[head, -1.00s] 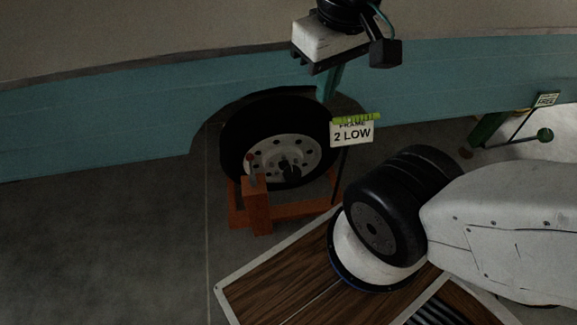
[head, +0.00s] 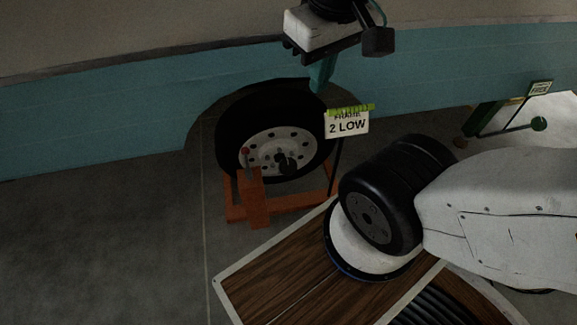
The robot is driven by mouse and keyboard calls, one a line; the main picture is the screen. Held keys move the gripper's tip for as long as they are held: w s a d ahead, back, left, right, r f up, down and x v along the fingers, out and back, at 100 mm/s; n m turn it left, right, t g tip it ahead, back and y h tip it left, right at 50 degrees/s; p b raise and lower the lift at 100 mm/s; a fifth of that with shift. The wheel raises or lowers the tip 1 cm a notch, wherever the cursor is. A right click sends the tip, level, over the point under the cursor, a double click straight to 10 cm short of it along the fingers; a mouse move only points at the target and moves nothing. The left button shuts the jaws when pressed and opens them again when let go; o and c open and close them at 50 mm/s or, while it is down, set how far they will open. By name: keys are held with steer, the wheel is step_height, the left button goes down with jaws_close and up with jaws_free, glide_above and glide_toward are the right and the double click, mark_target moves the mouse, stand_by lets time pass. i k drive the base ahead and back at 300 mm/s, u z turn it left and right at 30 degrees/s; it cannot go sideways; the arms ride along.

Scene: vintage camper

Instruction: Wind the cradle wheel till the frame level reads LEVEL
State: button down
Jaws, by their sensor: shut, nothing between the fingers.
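The frame level sign (head: 346,124) stands on a thin post right of the camper's wheel and reads "FRAME 2 LOW", with a yellow-green strip on its top edge. The camper's wheel (head: 270,150) has a black tyre and a grey rim. An orange cradle (head: 258,205) stands on the floor at the wheel's foot, with a small red knob (head: 245,151) on a lever at its front. My gripper (head: 321,82) is shut and empty, pointing down in front of the camper's side, above and left of the sign. It appears apart from wheel and cradle.
The teal camper side (head: 100,135) spans the back. At right, a green knobbed lever (head: 538,124) sits below a small sign (head: 540,88) that seems to read "FREE". A wood-patterned panel with a pale border (head: 270,285) lies in front. Floor at left is clear.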

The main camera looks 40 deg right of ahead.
mark_target(287, 167)
steer(key=z, duration=0.5)
steer(key=k, duration=1.15)
steer(key=u, duration=0.55)
steer(key=i, duration=1.5)
steer(key=z, duration=0.3)
